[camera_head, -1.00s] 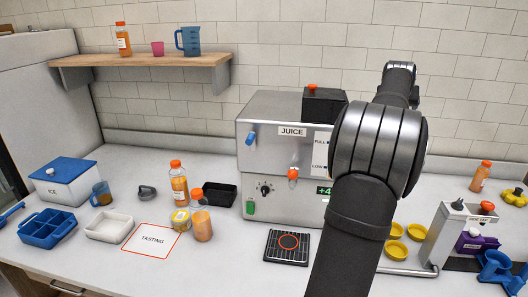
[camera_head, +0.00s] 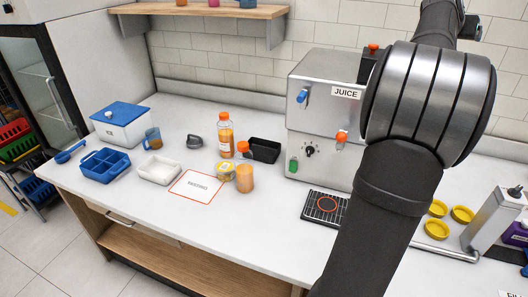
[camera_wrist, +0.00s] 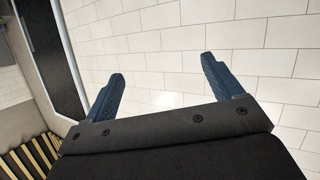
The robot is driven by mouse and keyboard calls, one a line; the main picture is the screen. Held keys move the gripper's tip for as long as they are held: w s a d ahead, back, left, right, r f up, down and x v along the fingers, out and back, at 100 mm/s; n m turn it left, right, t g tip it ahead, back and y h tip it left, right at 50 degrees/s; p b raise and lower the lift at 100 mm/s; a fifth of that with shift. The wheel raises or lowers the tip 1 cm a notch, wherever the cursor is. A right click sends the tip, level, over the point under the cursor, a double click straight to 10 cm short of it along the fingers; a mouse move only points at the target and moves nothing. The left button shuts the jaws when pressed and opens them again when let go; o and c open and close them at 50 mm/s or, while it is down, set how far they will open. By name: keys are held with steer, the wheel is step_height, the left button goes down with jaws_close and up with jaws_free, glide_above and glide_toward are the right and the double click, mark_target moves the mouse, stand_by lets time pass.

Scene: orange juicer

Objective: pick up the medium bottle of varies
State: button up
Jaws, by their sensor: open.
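Two orange-capped bottles of orange juice stand upright on the white counter in the head view. The taller bottle (camera_head: 226,138) stands behind, and a shorter bottle (camera_head: 245,176) stands in front of it to the right. I cannot tell for sure which is the medium one. In the wrist view my gripper (camera_wrist: 163,85) is open, its two blue fingers wide apart with nothing between them. It faces a white tiled surface, and no bottle shows there. The head view does not show the gripper, only my arm at the right.
A small yellow-lidded jar (camera_head: 226,172) stands close beside the shorter bottle. The silver juice machine (camera_head: 325,110) is to the right. A tasting card (camera_head: 196,187), white tray (camera_head: 158,170) and blue divided tray (camera_head: 104,166) lie left.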

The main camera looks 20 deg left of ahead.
steer(key=s+a+r+n+t+y, duration=0.2)
steer(key=s+a+y, duration=0.1)
steer(key=a, duration=0.6)
steer(key=s+a+r+n+t+y, duration=0.2)
steer(key=s+a+y, duration=0.1)
steer(key=a, duration=0.5)
steer(key=s+a+r+n+t+y, duration=0.2)
steer(key=s+a, duration=0.1)
steer(key=a, duration=0.6)
steer(key=s+a+f+n+g+y, duration=0.35)
steer(key=s+a+f, duration=0.25)
steer(key=s+a, duration=0.35)
steer(key=s+a+f+n+g+y, duration=0.3)
steer(key=s+a+f+g+y, duration=0.25)
steer(key=s+a, duration=0.35)
glide_toward(247, 158)
steer(key=shift+t, duration=0.3)
steer(key=x, duration=0.9)
steer(key=shift+w+a+f, duration=0.15)
steer(key=shift+a+f, duration=0.05)
steer(key=shift+a, duration=0.05)
steer(key=shift+f+x, duration=0.15)
steer(key=shift+x, duration=1.15)
steer(key=shift+f+x, duration=0.1)
steer(key=shift+x, duration=1.25)
steer(key=c, duration=1.7)
steer(key=shift+o, duration=0.2)
